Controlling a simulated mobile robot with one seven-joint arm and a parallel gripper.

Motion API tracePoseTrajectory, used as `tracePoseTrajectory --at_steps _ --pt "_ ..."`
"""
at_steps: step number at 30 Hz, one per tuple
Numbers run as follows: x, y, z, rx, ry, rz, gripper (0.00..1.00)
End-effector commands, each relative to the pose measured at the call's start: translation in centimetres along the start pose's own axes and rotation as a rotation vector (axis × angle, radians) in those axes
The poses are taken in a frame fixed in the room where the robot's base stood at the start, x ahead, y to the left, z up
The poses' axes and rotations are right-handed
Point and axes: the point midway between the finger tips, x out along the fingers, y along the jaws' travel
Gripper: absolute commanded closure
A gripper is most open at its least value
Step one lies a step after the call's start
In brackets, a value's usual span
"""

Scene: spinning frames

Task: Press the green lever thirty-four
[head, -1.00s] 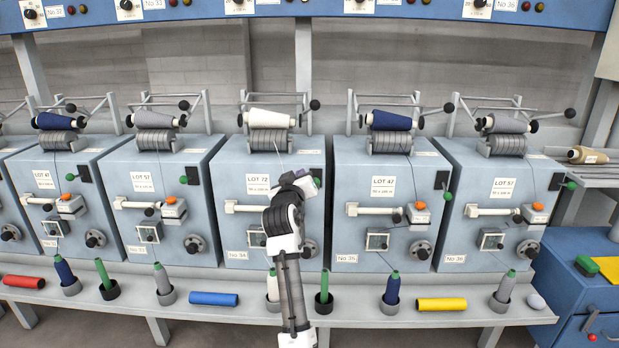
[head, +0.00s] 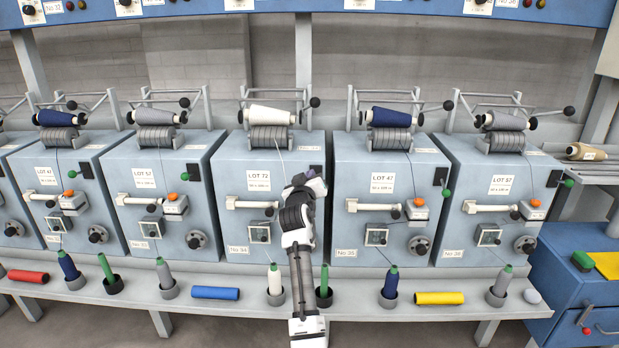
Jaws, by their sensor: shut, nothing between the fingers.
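The winding machine labelled No 34 (head: 234,190) stands in the middle of the row, with a LOT 72 card and a white yarn cone (head: 270,115) on top. Its green lever is hidden behind my gripper at the upper right of the front panel; only part of a dark mount seems to show there. My gripper (head: 312,179) is shut and empty, right in front of that spot. I cannot tell whether it touches the lever. Neighbouring machines show the same kind of green-knobbed lever, such as the one on No 35 (head: 446,192).
A shelf (head: 345,305) below the machines holds several bobbins in cups and coloured tubes, including a blue tube (head: 215,293) and a yellow tube (head: 440,298). A blue cabinet (head: 575,270) stands at the right. My arm covers part of No 34's front.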

Motion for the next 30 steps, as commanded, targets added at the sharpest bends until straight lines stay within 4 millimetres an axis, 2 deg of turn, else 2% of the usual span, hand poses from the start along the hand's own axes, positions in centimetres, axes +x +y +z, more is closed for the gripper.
tracePoseTrajectory --at_steps 30 --pt "-0.5 -0.5 1.1 0.013 0.098 0.049 1.00"
